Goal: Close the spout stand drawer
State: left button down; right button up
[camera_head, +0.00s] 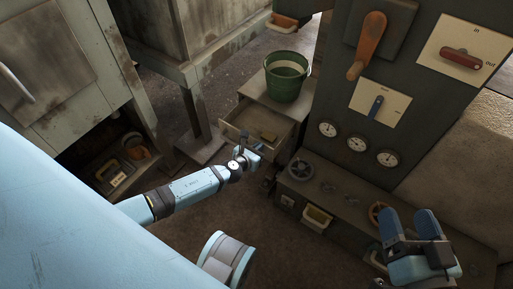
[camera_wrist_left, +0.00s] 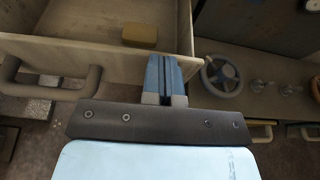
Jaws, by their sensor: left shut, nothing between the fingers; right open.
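The spout stand (camera_head: 262,96) is a low worn cabinet in the middle of the head view. Its drawer (camera_head: 252,122) is pulled out and holds a yellowish block (camera_head: 268,136). In the left wrist view the drawer front (camera_wrist_left: 112,70) spans the left half, with its bar handle (camera_wrist_left: 50,92) at far left. My left gripper (camera_wrist_left: 166,76) is shut and empty at the right end of the drawer front, right of the handle. I cannot tell whether it touches. It also shows in the head view (camera_head: 245,152). My right gripper (camera_head: 408,214) is open and empty at lower right.
A green bucket (camera_head: 287,78) stands on the stand. Right of it is a machine panel with gauges (camera_head: 357,144) and levers (camera_head: 368,45), above a bench with handwheels (camera_head: 380,213). A worn cabinet (camera_head: 70,75) is at left. The floor before the drawer is open.

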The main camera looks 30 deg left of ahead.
pick_arm(q)
jog(key=w, duration=0.4)
jog(key=w+b, duration=0.1)
jog(key=w, duration=0.3)
jog(key=w+d+b, duration=0.1)
jog(key=w, duration=0.3)
jog(key=shift+w, duration=0.15)
pick_arm(e)
jog(key=shift+w+f+n+g, duration=0.1)
jog(key=shift+f+n+g, duration=0.25)
jog(key=shift+f, duration=0.75)
